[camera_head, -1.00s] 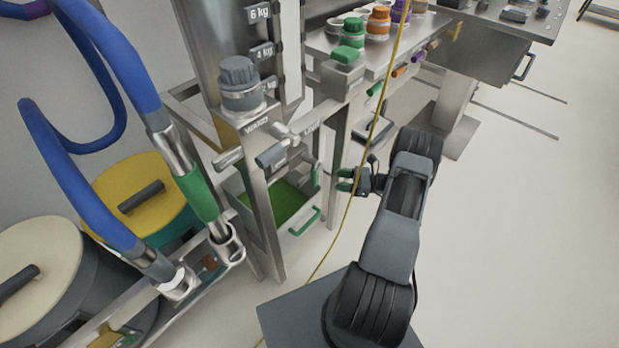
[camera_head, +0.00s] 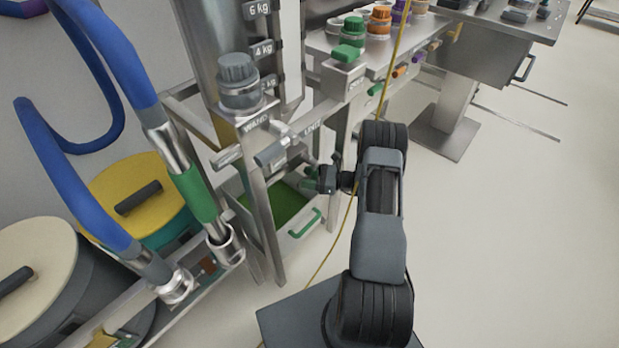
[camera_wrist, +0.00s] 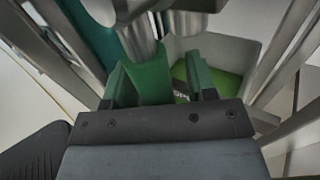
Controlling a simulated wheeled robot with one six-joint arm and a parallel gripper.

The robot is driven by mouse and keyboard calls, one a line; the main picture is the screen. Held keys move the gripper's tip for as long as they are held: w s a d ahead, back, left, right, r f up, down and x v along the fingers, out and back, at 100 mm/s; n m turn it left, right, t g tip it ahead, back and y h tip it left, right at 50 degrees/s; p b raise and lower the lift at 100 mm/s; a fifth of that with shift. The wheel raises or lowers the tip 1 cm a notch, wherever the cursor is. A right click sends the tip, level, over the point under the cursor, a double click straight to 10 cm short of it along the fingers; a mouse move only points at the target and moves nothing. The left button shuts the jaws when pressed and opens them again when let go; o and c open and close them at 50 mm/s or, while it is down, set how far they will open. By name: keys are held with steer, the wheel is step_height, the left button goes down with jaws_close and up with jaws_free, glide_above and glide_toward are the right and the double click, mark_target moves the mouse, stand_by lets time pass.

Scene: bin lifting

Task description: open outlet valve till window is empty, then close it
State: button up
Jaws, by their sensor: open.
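The steel hopper (camera_head: 215,60) stands at the left of centre in the head view, with 6 kg, 4 kg and 2 kg labels (camera_head: 263,48) along its side. The level inside its window cannot be read. Below it are metal pipe fittings (camera_head: 285,147). My gripper (camera_head: 318,180) is beside the hopper frame, near these fittings and above a bin. In the wrist view, a green handle (camera_wrist: 150,72) hangs below a metal fitting (camera_wrist: 135,30), between the open green fingers of my gripper (camera_wrist: 163,82). I cannot tell whether they touch it.
A bin (camera_head: 318,225) with green contents and a green handle sits below the fittings. Blue hoses (camera_head: 110,50) and lidded drums (camera_head: 140,195) stand at the left. A yellow cable hangs close to my arm. Jars stand on the back bench. Open floor (camera_head: 490,230) lies right.

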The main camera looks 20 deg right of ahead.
steer(key=shift+c, duration=0.4)
jaws_close()
